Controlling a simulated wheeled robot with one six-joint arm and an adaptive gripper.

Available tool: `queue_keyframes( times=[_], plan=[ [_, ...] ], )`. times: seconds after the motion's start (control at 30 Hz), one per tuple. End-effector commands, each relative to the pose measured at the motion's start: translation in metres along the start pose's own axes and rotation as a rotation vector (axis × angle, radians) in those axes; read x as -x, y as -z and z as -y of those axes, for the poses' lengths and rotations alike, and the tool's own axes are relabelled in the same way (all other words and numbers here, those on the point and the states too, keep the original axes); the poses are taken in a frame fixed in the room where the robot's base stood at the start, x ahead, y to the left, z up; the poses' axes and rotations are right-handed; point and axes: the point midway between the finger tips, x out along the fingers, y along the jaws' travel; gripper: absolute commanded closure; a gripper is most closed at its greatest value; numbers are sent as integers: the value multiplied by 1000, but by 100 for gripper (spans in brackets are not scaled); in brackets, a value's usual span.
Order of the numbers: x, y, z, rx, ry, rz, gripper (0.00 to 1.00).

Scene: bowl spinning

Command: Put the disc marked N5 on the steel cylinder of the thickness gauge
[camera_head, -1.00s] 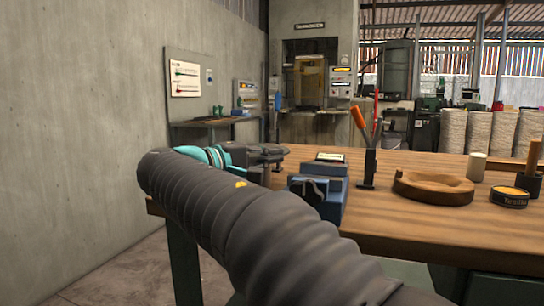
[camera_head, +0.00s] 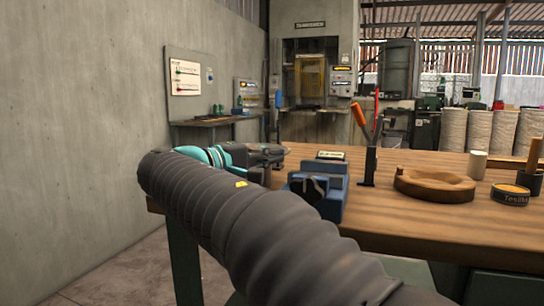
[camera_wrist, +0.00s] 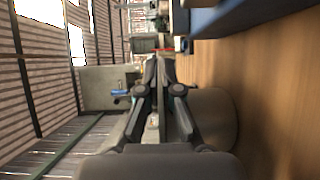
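My gripper (camera_head: 268,153) is past the teal cuff at the far end of my dark ribbed arm, near the left end of the bench. In the wrist view its two fingers (camera_wrist: 157,68) nearly meet at the tips, and I make out no disc between them. A blue device (camera_head: 318,188) with a dark front part and a small labelled plate (camera_head: 331,156) behind stands right of the gripper, apart from it. I cannot tell whether it is the thickness gauge. I can make out neither a steel cylinder nor a disc marked N5.
The wooden bench (camera_head: 400,218) also holds an upright stand with orange-handled tools (camera_head: 360,118), a round wooden bowl (camera_head: 434,186), a pale cylinder (camera_head: 477,165) and a dark labelled tin (camera_head: 510,195). A concrete wall (camera_head: 80,130) rises at left. Bare wood shows at front right.

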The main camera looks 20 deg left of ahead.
Motion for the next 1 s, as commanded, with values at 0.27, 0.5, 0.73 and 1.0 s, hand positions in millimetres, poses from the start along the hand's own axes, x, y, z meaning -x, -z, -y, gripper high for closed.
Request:
queue_keyframes(
  times=[0.27, 0.5, 0.73, 1.0],
  plan=[
    [0, 0, 0, -1, 0, 0, 93],
    [0, 0, 0, -1, 0, 0, 65],
    [0, 0, 0, 0, 0, 0, 65],
    [0, -1, 1, 0, 0, 0, 65]
  ],
)
